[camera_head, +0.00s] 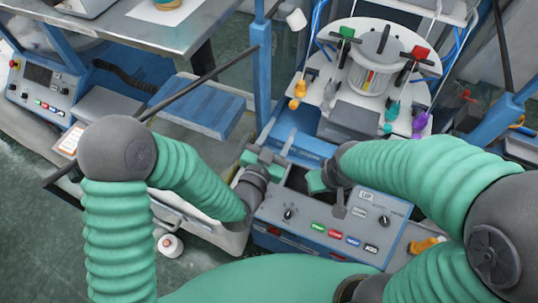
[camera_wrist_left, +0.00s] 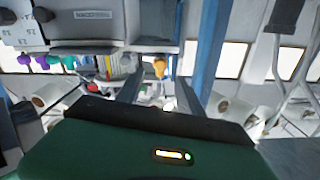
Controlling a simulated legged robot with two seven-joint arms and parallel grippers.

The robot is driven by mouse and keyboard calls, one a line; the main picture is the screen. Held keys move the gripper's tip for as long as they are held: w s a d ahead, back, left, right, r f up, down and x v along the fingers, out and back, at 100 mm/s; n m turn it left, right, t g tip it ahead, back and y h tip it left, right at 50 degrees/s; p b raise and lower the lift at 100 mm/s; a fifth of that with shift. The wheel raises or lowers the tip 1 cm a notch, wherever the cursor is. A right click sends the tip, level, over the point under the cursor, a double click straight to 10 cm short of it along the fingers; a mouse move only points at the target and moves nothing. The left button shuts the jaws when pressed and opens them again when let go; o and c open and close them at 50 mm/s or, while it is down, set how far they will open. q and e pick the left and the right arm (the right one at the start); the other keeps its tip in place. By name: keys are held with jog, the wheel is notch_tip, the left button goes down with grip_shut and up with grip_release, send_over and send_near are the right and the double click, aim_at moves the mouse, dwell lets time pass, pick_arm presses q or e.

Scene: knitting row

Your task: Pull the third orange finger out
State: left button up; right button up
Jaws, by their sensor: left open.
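An orange finger-shaped piece (camera_head: 298,92) hangs at the left edge of the round white plate (camera_head: 322,62) of the machine. It also shows in the left wrist view (camera_wrist_left: 160,67), beyond and between my open fingers. I cannot make out separate orange fingers in a row. My left gripper (camera_head: 277,137) is open and empty, pointing at the machine, below and left of the orange piece and apart from it. My right gripper (camera_head: 318,182) is over the control box; its fingers are largely hidden, so its opening cannot be told.
The blue-grey control box (camera_head: 330,222) with buttons lies below both grippers. Teal (camera_head: 391,110) and purple (camera_head: 420,121) pieces hang at the plate's right. A blue post (camera_head: 261,70) stands left of the machine. Another orange piece (camera_head: 425,244) lies at lower right.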

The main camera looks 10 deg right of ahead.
pick_arm(q)
jog(key=p+v, duration=0.7)
jog(key=v, duration=0.1)
jog(key=shift+s+a, duration=0.2)
jog(key=shift+s, duration=0.1)
pick_arm(e)
jog(key=w+v, duration=0.1)
jog(key=v, duration=0.5)
jog(key=shift+r, duration=0.35)
